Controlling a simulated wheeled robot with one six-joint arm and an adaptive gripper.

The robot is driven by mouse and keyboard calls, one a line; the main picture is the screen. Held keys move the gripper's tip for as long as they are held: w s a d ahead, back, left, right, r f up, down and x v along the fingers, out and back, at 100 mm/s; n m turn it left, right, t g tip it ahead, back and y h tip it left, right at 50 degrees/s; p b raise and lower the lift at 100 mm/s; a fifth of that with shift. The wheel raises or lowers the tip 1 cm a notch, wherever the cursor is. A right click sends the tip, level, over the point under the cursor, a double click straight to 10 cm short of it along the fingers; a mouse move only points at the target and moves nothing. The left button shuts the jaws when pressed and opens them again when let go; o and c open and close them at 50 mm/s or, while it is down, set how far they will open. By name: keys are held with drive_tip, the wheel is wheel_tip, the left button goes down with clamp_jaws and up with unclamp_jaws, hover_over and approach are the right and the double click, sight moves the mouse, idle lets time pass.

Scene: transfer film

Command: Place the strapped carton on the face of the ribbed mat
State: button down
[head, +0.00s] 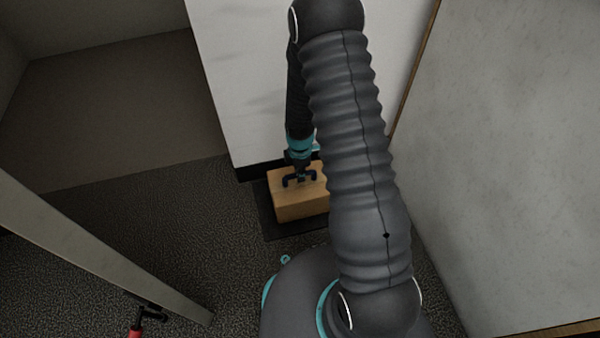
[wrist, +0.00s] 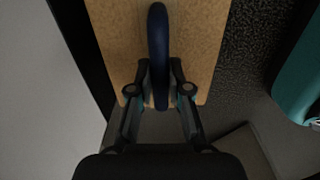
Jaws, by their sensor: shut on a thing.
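The strapped carton (head: 297,206) is a tan box with a dark blue handle-like strap on top; part of it is hidden behind my arm in the head view. In the wrist view the carton (wrist: 205,45) fills the top middle. My gripper (head: 299,180) is above the carton, its fingers shut on the blue strap, which runs between the fingertips in the wrist view (wrist: 160,75). A dark flat mat (head: 286,232) shows around the carton's left and front edges; its ribs are not clear. I cannot tell whether the carton touches it.
A white panel (head: 245,90) with a black base strip stands just behind the carton. A pale wall (head: 510,150) rises at the right. A grey beam (head: 100,255) crosses the lower left, with a red-handled tool (head: 138,325) near its end. Dark speckled floor (head: 190,215) is open at left.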

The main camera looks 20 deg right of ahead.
drive_tip(key=c, duration=1.1)
unclamp_jaws()
drive_tip(key=shift+f, duration=0.1)
wheel_tip(320, 180, up, 24)
drive_tip(key=s+f+m+t+p, duration=0.1)
drive_tip(key=s+m+p, duration=0.1)
drive_tip(key=m, duration=0.2)
drive_tip(key=s+r+m+t, duration=0.1)
drive_tip(key=s+r+m, duration=0.3)
drive_tip(key=s+r, duration=0.3)
drive_tip(key=s+r+m+t, duration=0.2)
drive_tip(key=s+r+m, duration=0.3)
drive_tip(key=s+r, duration=0.2)
drive_tip(key=s+r+m+t, duration=0.1)
drive_tip(key=s+r+m, duration=0.4)
drive_tip(key=s+r, duration=0.2)
drive_tip(key=shift+r+t, duration=0.15)
drive_tip(key=shift+t, duration=0.15)
